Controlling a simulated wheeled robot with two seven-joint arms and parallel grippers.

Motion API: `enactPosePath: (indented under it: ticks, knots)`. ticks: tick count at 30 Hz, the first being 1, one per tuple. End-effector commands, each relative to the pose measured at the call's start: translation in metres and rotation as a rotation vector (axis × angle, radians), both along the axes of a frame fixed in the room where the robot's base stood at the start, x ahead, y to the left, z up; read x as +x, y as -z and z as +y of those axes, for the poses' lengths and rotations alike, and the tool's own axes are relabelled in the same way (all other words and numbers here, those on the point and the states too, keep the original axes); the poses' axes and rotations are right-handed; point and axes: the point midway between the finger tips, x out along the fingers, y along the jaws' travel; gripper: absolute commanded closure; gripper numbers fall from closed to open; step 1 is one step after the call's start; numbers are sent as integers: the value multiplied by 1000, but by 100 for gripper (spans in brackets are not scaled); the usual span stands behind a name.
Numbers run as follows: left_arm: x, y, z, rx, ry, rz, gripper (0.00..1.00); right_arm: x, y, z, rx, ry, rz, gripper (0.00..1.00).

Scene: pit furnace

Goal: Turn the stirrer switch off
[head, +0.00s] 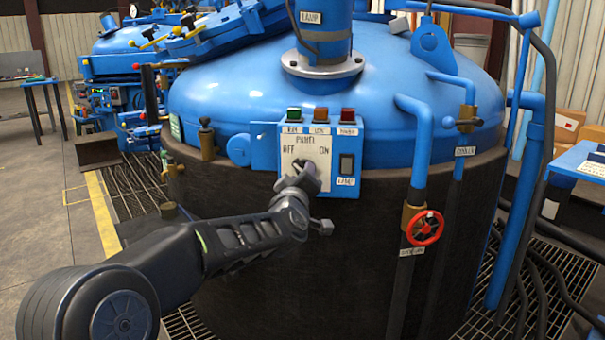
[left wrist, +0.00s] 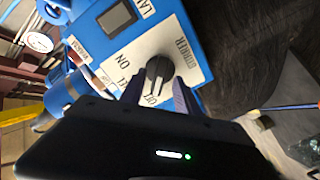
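The stirrer switch is a black rotary knob (left wrist: 158,74) on the white plate of a blue control panel (head: 283,148). In the left wrist view the plate reads STIRRER, ON and OFF. The knob's long handle is slanted, with its lower end close to the OFF lettering. My left gripper (head: 308,176) is at the panel front and hides the plate's lower part in the head view. In the left wrist view its two fingers (left wrist: 158,88) stand on either side of the knob, with narrow gaps seeming to show between. My right gripper is not in view.
A black rocker switch (head: 346,164) marked LAMP sits right of the knob. Green (head: 294,115), orange (head: 321,115) and red (head: 348,116) lamps top the panel. A red valve wheel (head: 425,228) and blue pipes stand to the right on the furnace (head: 260,260).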

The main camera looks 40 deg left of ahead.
Motion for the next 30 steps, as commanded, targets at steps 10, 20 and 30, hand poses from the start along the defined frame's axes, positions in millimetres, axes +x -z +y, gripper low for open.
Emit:
enactPosePath:
  ticks: [10, 20, 30]
  knots:
    - [-46, -2, -26, -1, 1, -1, 62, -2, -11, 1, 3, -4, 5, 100]
    - [-50, 0, -29, 0, 1, -1, 62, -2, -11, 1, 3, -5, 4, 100]
    - [-49, 1, -30, 1, 7, 5, 62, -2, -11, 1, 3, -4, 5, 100]
